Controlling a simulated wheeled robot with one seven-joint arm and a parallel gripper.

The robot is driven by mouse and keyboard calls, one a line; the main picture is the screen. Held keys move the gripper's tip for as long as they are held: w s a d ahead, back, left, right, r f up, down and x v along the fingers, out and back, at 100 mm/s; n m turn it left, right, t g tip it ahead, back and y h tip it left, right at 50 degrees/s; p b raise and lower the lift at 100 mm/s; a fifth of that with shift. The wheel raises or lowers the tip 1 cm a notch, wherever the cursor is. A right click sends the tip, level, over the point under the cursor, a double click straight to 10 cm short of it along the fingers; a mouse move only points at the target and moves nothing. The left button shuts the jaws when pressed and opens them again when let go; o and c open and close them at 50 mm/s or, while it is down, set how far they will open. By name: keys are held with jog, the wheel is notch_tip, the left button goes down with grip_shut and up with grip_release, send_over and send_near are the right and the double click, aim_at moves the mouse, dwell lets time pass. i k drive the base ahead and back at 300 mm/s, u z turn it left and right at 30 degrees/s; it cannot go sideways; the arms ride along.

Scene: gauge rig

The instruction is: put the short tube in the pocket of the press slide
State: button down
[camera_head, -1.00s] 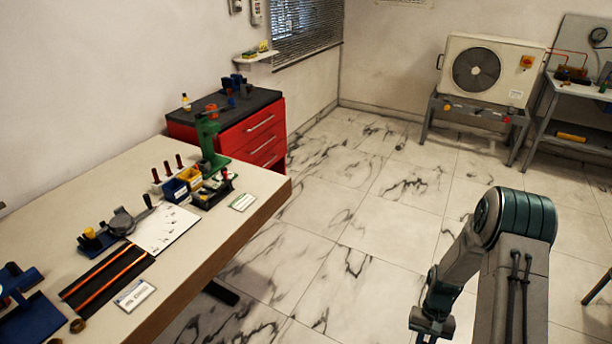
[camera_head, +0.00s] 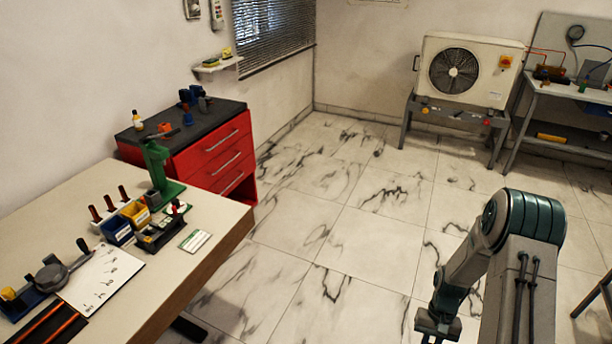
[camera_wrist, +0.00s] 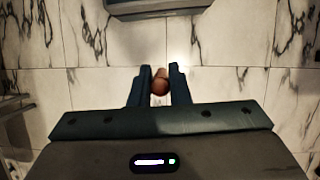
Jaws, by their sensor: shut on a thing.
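The short tube (camera_wrist: 159,86), a copper-brown round piece seen nearly end-on in the wrist view, sits between the two dark fingers of my gripper (camera_wrist: 161,72). The fingers are shut on it, above the tiled floor. In the head view my gripper (camera_head: 437,326) hangs low at the right, well away from the bench, and the tube cannot be made out there. A green press (camera_head: 156,168) stands at the far end of the bench on the left. Its slide and pocket are too small to tell.
The bench (camera_head: 215,222) holds bins (camera_head: 119,230), a dark rack (camera_head: 160,236), a white sheet (camera_head: 100,278) and a gauge (camera_head: 52,274). A red cabinet (camera_head: 215,160) stands behind it. An outdoor fan unit (camera_head: 465,70) is at the back. Open tiled floor (camera_head: 320,230) lies between.

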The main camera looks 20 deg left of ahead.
aim_at(154, 201)
jog(key=i, duration=2.35)
jog(key=u, duration=2.5)
